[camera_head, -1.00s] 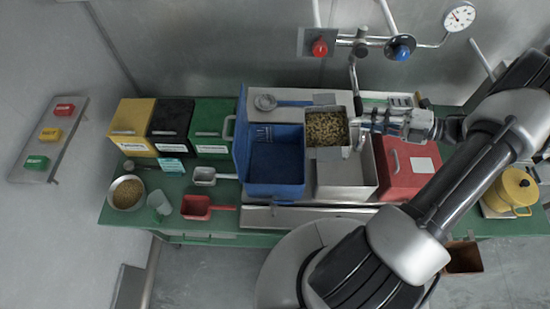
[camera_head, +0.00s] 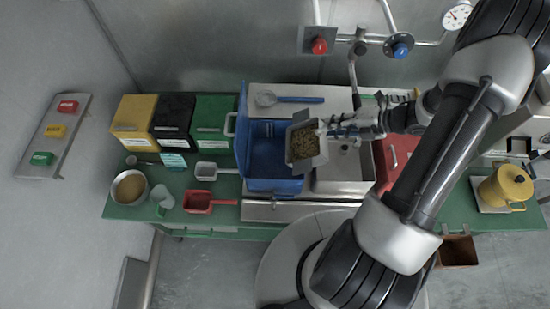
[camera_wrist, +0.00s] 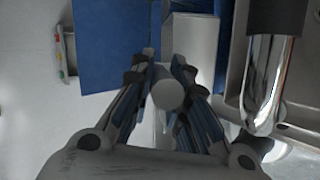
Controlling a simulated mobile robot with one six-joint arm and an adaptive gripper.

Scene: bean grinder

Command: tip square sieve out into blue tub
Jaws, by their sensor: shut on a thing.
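The square sieve (camera_head: 304,145) is a metal square pan full of brownish beans. It is tilted toward the left, with its left part over the right side of the blue tub (camera_head: 262,184). The tub is an open box with a raised blue lid at its left. My gripper (camera_head: 335,128) is shut on the sieve's handle at the right of the pan. In the wrist view my gripper's fingers (camera_wrist: 167,95) close around a round grey handle end, and the blue tub (camera_wrist: 98,45) shows beyond. The tub's visible floor looks empty; its right part is hidden by the sieve.
A steel sink basin (camera_head: 340,176) lies right of the tub, with a red box (camera_head: 398,160) beyond it. A metal faucet (camera_wrist: 265,90) is close at the wrist view's right. A grey scoop (camera_head: 212,170) and red scoop (camera_head: 205,200) lie left of the tub.

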